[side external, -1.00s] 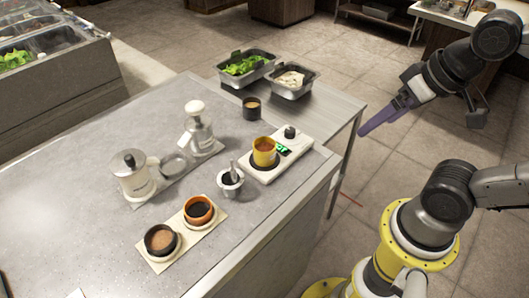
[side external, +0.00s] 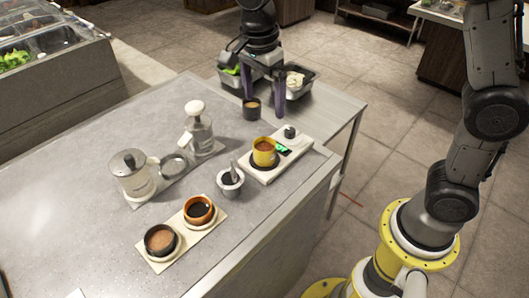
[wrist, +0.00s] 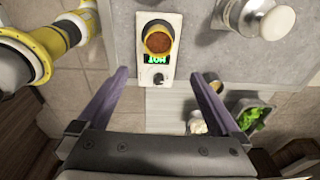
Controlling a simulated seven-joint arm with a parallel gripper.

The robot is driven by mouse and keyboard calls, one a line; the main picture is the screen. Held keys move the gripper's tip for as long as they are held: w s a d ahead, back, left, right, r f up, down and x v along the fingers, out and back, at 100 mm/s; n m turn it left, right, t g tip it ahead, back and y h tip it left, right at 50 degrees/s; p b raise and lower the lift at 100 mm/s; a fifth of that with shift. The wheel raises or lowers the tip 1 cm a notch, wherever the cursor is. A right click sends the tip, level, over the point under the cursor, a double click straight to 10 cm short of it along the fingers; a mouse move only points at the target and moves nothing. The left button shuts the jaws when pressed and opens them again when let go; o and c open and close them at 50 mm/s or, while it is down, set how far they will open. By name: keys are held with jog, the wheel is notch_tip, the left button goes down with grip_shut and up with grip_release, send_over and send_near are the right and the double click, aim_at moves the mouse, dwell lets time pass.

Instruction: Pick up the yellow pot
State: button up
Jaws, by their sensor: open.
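The yellow pot (side external: 264,158), filled with reddish-brown sauce, stands upright on a white warmer (side external: 262,177) near the right edge of the grey counter. In the wrist view the yellow pot (wrist: 158,54) is at top centre, and the warmer's green display reads HOT. My gripper (side external: 264,103) is open and empty, with purple fingers pointing down. It is behind the pot in the side view and not touching it. In the wrist view my gripper (wrist: 160,74) has its fingers wide apart, with the pot ahead, between their lines.
A small dark cup (side external: 251,113) is close by my left finger in the side view. A mortar with pestle (side external: 230,188) stands left of the warmer. Two bowls share a board (side external: 180,241) in front. Metal trays (side external: 304,76) are behind my gripper.

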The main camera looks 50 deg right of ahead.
notch_tip(320, 180, down, 2)
send_near(265, 147)
jog(key=shift+s+a+f, duration=0.25)
jog(key=shift+s+f, duration=0.15)
jog(key=shift+f, duration=0.15)
jog(key=shift+s+a+f, duration=0.3)
jog(key=shift+s+f, duration=0.1)
jog(key=shift+f, duration=0.15)
jog(key=shift+w+d+f, duration=0.1)
jog(key=shift+f, duration=1.3)
jog(key=shift+w+d+f, duration=0.1)
jog(key=shift+f, duration=1.3)
jog(key=shift+r, duration=0.1)
jog(key=c, duration=1.5)
